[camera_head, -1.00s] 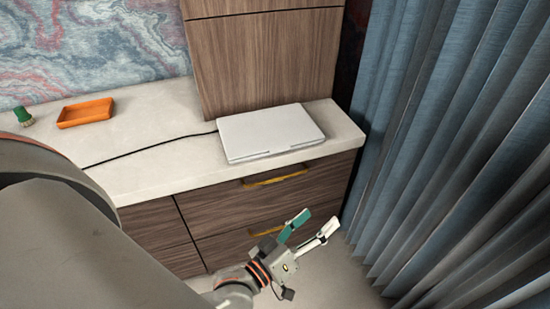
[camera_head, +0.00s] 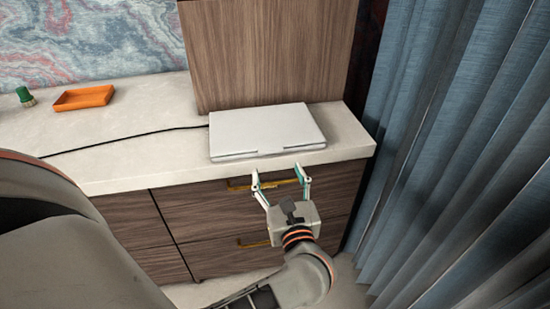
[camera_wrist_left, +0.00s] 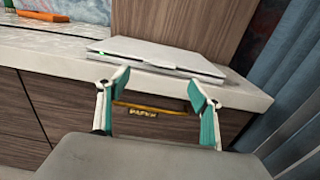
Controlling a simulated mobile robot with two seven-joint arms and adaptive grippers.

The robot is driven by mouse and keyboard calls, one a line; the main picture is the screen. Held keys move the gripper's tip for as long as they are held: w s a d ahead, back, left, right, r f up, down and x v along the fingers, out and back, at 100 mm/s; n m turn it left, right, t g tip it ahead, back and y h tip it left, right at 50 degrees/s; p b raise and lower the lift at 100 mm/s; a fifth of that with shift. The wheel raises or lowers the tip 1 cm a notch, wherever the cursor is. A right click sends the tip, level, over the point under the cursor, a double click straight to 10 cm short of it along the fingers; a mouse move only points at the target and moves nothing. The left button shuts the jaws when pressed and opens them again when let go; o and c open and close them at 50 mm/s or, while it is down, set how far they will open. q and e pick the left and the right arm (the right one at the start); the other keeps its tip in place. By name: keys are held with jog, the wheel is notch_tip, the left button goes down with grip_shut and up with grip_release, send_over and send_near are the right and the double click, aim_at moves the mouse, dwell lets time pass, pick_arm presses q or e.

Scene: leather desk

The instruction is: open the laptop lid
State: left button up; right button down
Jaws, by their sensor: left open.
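The laptop (camera_head: 264,129) is a flat silver slab with its lid shut, lying on the pale countertop near its front edge. It also shows in the left wrist view (camera_wrist_left: 160,55), straight ahead beyond the fingers, with a small green light at its left front corner. My left gripper (camera_head: 279,172) is open and empty, fingers spread, just in front of the counter edge and below the laptop's front. In the left wrist view the gripper (camera_wrist_left: 158,88) has its two green-padded fingers apart, not touching the laptop. My right gripper is not in view.
The countertop (camera_head: 150,150) carries an orange tray (camera_head: 83,98) and a green-topped brush-like item (camera_head: 25,96) at the left. A black cable (camera_head: 120,140) runs to the laptop. Drawers with brass handles (camera_head: 255,241) lie below. A blue curtain (camera_head: 460,150) hangs at the right.

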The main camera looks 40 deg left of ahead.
aim_at(271, 153)
pick_arm(q)
jog(key=x, duration=0.5)
jog(key=shift+a, duration=0.1)
jog(key=shift+x, duration=0.9)
jog(key=shift+c, duration=0.3)
